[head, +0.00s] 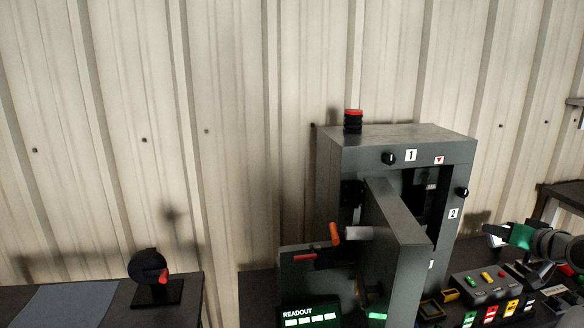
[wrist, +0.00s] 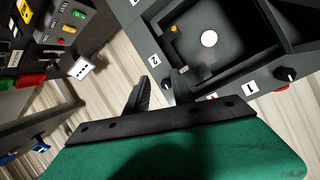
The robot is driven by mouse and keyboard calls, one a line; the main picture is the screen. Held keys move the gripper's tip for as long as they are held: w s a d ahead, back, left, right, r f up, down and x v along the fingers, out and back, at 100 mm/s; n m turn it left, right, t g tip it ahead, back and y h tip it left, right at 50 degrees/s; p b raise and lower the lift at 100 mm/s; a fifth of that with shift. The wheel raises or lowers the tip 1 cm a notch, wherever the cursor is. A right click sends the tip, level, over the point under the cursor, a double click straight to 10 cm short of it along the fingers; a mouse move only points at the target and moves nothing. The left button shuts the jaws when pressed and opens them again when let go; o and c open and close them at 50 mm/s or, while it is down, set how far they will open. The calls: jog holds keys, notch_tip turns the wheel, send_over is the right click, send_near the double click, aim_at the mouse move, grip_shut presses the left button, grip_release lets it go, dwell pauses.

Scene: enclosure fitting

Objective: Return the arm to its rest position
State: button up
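My gripper (wrist: 160,84) shows in the wrist view as two black fingers on a black bar and green housing. The fingers stand apart with nothing between them. In the head view my green gripper (head: 492,230) is at the right, beside the grey enclosure (head: 455,150) and above the control panel. The enclosure door (head: 405,245) stands open toward the camera, with an orange-tipped handle (head: 340,234). In the wrist view, the enclosure (wrist: 150,15) lies beyond the fingertips, and its inside holds a round white disc (wrist: 208,39).
A control panel (head: 485,283) with coloured buttons and labels sits below my gripper. A readout box (head: 308,314) stands left of the door. A black dial stand (head: 148,268) is on the left table (head: 185,300). The wall behind is corrugated. Open space lies between the two tables.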

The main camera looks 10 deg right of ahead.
jog(key=s+f+m+g, duration=0.25)
jog(key=s+f, duration=0.25)
jog(key=f, duration=0.4)
jog(key=s+f+m+g, duration=0.1)
jog(key=s+f+g, duration=0.4)
jog(key=f, duration=0.4)
jog(key=s+a+f+g+y+p, duration=0.1)
jog(key=s+a+f+g, duration=0.3)
jog(key=s+a, duration=0.65)
jog(key=s+a+r+g+p, duration=0.1)
jog(key=a+g+p, duration=0.15)
jog(key=a, duration=1.25)
jog(key=w+a+r+n+t+p, duration=0.1)
jog(key=a+r+n, duration=0.3)
jog(key=a, duration=0.6)
jog(key=w+a+r+n+t+p, duration=0.2)
jog(key=w+a+r+n+p, duration=0.1)
jog(key=a+r, duration=0.4)
jog(key=w+a+n, duration=0.1)
jog(key=a+n, duration=0.1)
jog(key=a, duration=0.1)
jog(key=shift+a+t, duration=0.3)
jog(key=shift+a, duration=0.05)
